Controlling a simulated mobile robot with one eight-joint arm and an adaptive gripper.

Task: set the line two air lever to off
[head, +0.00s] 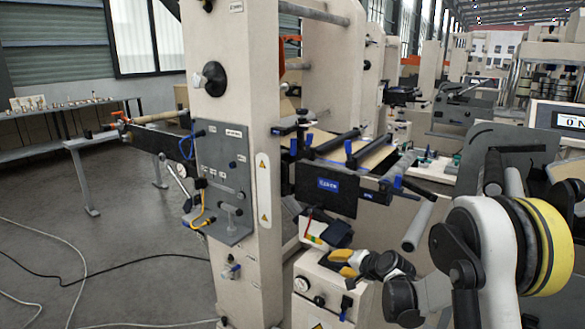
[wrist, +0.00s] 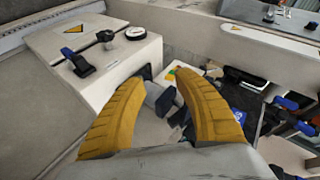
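My gripper (head: 340,263) has yellow fingers and hovers close above the beige box (head: 318,275) at the foot of the machine column. In the wrist view my gripper (wrist: 160,78) is open, and its fingers are apart. A grey cylindrical part (wrist: 158,98) shows between them; I cannot tell whether it is touched. On the box is a black lever with a blue end (wrist: 78,62), left of the fingers and clear of them. It also shows in the head view (head: 345,306). No line number is readable, so I cannot tell whether this is the line two air lever.
The box also carries a black knob (wrist: 106,38) and a round gauge (wrist: 135,33). Cables cross the floor (head: 110,240) at left.

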